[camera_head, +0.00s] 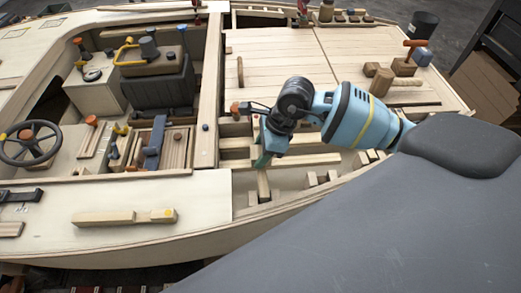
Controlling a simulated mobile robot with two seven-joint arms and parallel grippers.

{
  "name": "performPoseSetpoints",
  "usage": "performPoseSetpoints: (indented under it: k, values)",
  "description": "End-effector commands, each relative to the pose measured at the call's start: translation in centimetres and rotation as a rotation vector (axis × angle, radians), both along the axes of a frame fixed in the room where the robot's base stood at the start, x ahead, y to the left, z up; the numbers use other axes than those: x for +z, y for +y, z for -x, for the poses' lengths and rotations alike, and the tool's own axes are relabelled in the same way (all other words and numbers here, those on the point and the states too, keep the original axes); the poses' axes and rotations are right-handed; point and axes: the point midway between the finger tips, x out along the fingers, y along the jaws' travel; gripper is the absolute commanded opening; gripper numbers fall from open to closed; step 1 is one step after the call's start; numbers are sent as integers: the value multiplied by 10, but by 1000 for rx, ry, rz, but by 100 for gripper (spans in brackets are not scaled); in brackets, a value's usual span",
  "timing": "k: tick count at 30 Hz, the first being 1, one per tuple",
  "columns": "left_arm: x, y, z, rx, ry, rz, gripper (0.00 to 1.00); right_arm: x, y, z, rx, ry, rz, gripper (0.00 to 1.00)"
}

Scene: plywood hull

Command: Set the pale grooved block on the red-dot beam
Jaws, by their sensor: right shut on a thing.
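My right gripper (263,163) reaches down from the blue and black arm into the open framed bay of the hull. It is shut on a pale wooden block (264,187), which shows as a narrow upright piece below the fingers. I cannot make out a groove on it, and the fingers hide its top. I cannot tell whether its lower end touches the hull. No beam with a clear red dot can be made out; pale beams (238,164) lie in the bay beside the gripper. My left gripper is not in view.
A pale beam with a yellow dot (110,217) lies on the near deck at left. Short blocks (313,180) stand right of the gripper. A mallet (382,82) lies on the planked deck. The steering wheel (30,143) and console stand at left. My grey body covers the lower right.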

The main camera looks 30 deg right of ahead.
Motion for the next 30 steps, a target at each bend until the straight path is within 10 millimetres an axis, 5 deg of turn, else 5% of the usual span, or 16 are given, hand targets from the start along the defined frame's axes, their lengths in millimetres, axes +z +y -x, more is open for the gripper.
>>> performPoseSetpoints:
  k: [28,29,30]
  values:
    - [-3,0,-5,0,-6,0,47,-8,0,0,0,0,0,23]
    - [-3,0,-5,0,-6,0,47,-8,0,0,0,0,0,46]
    - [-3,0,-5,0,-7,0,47,-7,0,0,0,0,0,51]
